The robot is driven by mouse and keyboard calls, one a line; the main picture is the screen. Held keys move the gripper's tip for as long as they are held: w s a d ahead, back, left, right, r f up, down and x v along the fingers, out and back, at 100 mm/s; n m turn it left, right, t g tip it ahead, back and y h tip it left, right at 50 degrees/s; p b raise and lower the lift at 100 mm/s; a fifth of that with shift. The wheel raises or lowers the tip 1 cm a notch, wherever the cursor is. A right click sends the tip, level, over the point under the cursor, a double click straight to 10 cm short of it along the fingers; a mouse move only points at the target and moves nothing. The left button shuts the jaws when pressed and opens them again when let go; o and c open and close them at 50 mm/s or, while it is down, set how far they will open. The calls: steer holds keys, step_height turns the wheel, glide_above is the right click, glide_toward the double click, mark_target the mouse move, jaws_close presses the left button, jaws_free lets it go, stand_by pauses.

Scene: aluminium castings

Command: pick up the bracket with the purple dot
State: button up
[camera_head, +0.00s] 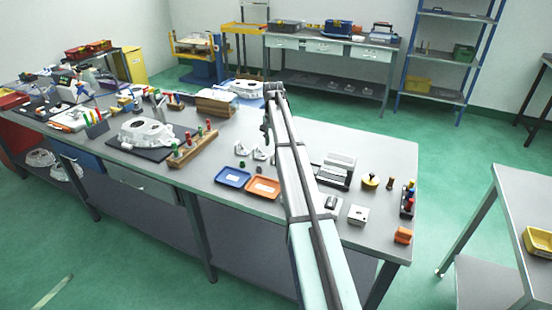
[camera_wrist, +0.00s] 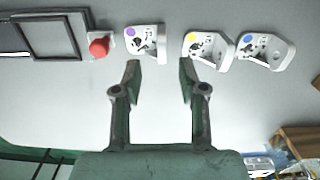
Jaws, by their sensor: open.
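The bracket with the purple dot (camera_wrist: 146,42) is a small light casting at the upper middle of the wrist view. It stands on the grey bench top, leftmost of three similar brackets. A bracket with a yellow dot (camera_wrist: 206,48) and one with a blue dot (camera_wrist: 264,52) stand to its right. My gripper (camera_wrist: 159,68) is open and empty, its fingertips apart and below the purple-dot bracket in the picture, not touching it. In the head view, two pale brackets (camera_head: 260,153) show left of my arm; their dots are too small to tell.
A red knob (camera_wrist: 100,47) on a grey block stands close left of the purple-dot bracket, beside a dark frame (camera_wrist: 44,38). In the head view, a blue tray (camera_head: 233,177) and an orange tray (camera_head: 263,188) lie near the bench's front edge, and a wooden rack (camera_head: 193,146) stands left.

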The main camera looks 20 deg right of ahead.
mark_target(273, 153)
steer(key=shift+w+f+p, duration=0.15)
steer(key=shift+f+p, duration=1.05)
steer(key=shift+f, duration=2.15)
jaws_close()
